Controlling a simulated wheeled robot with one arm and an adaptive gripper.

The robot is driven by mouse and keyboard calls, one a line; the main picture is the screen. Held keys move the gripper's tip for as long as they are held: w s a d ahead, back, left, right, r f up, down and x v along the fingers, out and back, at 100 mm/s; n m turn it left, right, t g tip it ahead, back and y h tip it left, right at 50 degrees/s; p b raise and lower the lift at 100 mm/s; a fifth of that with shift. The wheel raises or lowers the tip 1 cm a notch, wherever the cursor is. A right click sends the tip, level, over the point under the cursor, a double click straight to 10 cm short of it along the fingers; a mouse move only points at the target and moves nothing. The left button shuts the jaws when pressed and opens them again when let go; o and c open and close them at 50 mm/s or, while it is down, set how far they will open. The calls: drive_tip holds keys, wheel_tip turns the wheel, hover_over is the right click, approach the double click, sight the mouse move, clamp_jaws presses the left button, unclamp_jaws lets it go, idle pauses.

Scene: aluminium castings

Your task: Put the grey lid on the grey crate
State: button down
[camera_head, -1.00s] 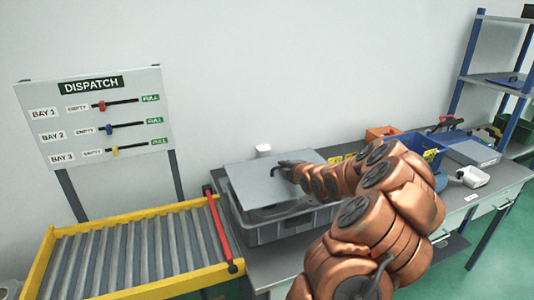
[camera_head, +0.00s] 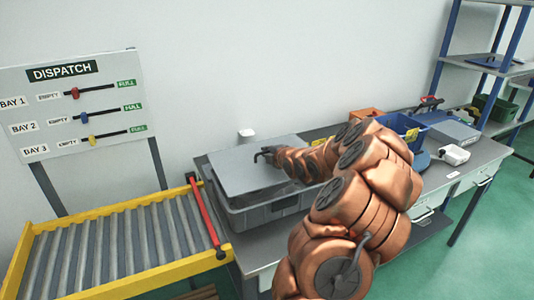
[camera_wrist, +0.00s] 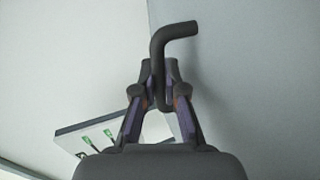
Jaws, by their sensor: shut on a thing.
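The grey lid (camera_head: 238,170) is a flat panel over the back part of the open grey crate (camera_head: 262,218). The crate stands on the workbench, and its front rim and part of its inside show below the lid's near edge. My gripper (camera_head: 268,156) is at the lid's right side, shut on its dark bent handle. In the wrist view, my gripper's fingers (camera_wrist: 160,75) pinch the handle (camera_wrist: 178,30), with a grey surface behind that looks like the lid (camera_wrist: 255,90). I cannot tell whether the lid touches the rim.
A yellow-framed roller conveyor (camera_head: 113,212) with a red bar (camera_head: 206,215) lies left of the crate. A dispatch board (camera_head: 75,105) stands behind it. A small white object (camera_head: 246,134) is behind the lid.

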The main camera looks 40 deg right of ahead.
sight(283, 177)
drive_tip(key=shift+f+b, duration=1.7)
drive_tip(key=shift+f, duration=0.3)
drive_tip(key=shift+b, duration=0.65)
idle(0.5)
drive_tip(key=shift+f+b, duration=1.05)
drive_tip(key=shift+f, duration=0.05)
drive_tip(key=c, duration=1.2)
unclamp_jaws()
drive_tip(key=shift+o, duration=0.2)
drive_tip(key=v, duration=1.2)
drive_tip(key=shift+r, duration=0.15)
drive_tip(key=shift+w+a, duration=0.1)
drive_tip(key=shift+a, duration=0.05)
